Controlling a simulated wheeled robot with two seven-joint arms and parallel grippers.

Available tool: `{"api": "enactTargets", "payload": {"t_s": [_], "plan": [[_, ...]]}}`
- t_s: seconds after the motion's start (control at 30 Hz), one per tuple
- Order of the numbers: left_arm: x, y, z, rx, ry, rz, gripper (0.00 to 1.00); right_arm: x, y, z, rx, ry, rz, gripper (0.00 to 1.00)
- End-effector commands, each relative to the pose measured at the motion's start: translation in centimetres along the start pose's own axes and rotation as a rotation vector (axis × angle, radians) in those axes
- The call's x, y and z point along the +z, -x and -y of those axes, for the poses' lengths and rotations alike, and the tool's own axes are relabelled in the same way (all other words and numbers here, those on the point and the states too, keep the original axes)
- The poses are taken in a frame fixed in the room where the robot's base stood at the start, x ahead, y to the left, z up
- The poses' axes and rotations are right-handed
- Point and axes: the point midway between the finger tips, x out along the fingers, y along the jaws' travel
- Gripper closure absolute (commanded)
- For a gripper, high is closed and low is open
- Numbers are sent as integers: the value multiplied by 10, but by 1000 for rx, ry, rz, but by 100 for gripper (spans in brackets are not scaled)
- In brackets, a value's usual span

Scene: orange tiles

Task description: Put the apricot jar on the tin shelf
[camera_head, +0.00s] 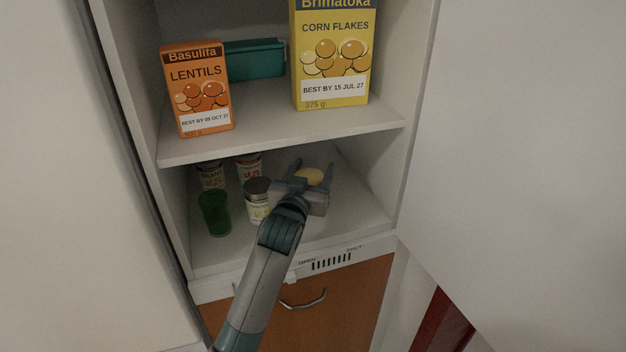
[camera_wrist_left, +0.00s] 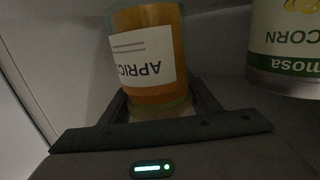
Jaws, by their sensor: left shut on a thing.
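The apricot jar (camera_wrist_left: 150,62) fills the middle of the left wrist view, orange with a white label reading upside down. In the head view only its pale yellow lid (camera_head: 312,175) shows between the fingers. My left gripper (camera_head: 311,179) is shut on the jar inside the lower compartment. The tin shelf (camera_head: 356,208) is that compartment's floor, holding several tins on its left part. The jar is right of the nearest tin (camera_head: 257,203). I cannot tell whether its base touches the shelf. My right gripper is not in view.
A green cup (camera_head: 214,214) stands at the shelf's front left. A corn tin (camera_wrist_left: 284,45) is close beside the jar. The upper shelf (camera_head: 275,140) above holds a lentils box (camera_head: 198,90), a corn flakes box (camera_head: 331,55) and a teal box (camera_head: 255,60). Free room lies right of the jar.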

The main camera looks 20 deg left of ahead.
Motion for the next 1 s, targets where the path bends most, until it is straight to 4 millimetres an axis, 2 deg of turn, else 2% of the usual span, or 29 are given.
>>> {"api": "enactTargets", "payload": {"t_s": [0.3, 0.67, 0.7, 0.77, 1.0], "plan": [[31, -1, 0, 1, 0, 0, 83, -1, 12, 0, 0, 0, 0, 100], [34, -1, 0, 0, 0, -1, 83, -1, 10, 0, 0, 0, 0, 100], [36, -1, 0, 0, -1, 2, 41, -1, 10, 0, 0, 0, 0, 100], [35, -1, 0, 0, -1, 2, 27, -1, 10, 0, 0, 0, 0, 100], [35, -1, 0, 0, -1, 2, 25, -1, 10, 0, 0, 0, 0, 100]]}}
